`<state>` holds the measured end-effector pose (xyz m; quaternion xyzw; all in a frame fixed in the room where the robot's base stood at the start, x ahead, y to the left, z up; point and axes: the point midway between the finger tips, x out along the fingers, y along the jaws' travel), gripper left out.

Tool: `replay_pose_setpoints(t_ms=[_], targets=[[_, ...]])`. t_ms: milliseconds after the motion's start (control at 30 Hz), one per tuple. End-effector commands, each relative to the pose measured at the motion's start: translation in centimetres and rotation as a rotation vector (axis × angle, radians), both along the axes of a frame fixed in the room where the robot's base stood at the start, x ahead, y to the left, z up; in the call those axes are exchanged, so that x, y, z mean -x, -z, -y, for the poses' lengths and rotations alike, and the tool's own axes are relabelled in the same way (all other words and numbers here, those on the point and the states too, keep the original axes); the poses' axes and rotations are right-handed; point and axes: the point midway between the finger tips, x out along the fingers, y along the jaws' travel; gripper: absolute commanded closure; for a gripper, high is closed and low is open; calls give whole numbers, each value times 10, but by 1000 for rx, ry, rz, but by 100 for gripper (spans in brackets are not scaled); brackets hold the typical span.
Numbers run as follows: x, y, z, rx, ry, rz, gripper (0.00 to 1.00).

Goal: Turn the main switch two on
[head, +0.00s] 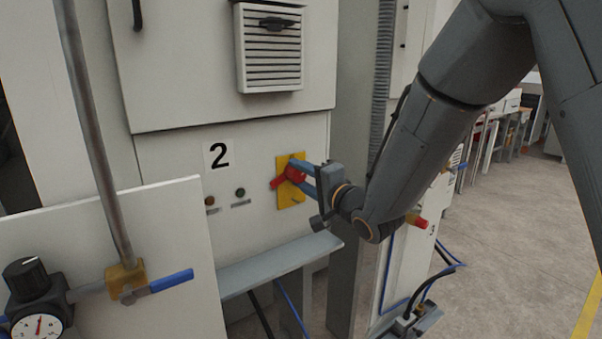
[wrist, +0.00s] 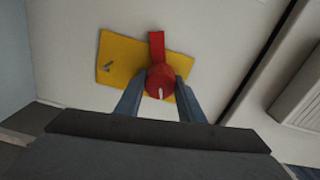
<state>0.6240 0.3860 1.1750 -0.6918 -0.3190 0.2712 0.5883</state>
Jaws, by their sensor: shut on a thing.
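The main switch two is a red rotary handle (head: 291,174) on a yellow plate (head: 285,200), on the grey cabinet front right of a "2" label (head: 219,154). The handle points down and left in the head view. In the wrist view the red handle (wrist: 159,78) has its bar pointing up across the yellow plate (wrist: 118,62), with a white mark on its round knob. My gripper (head: 303,176) is at the switch, and in the wrist view its two blue-grey fingers (wrist: 158,98) sit on either side of the knob, shut on it. Part of the handle is hidden by the fingers.
Two small indicator buttons (head: 240,192) are left of the switch. A grey ledge (head: 275,263) runs below it. A white panel with a pipe, a blue-handled valve (head: 171,281) and a gauge (head: 40,327) stands at front left. Open floor (head: 510,240) lies right.

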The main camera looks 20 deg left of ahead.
Motion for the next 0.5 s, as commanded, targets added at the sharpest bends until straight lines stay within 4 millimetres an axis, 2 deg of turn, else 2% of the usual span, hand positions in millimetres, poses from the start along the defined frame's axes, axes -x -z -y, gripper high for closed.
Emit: replay_pose_setpoints(t_ms=[500], targets=[[1,0,-1,-219,-2,-256,87]])
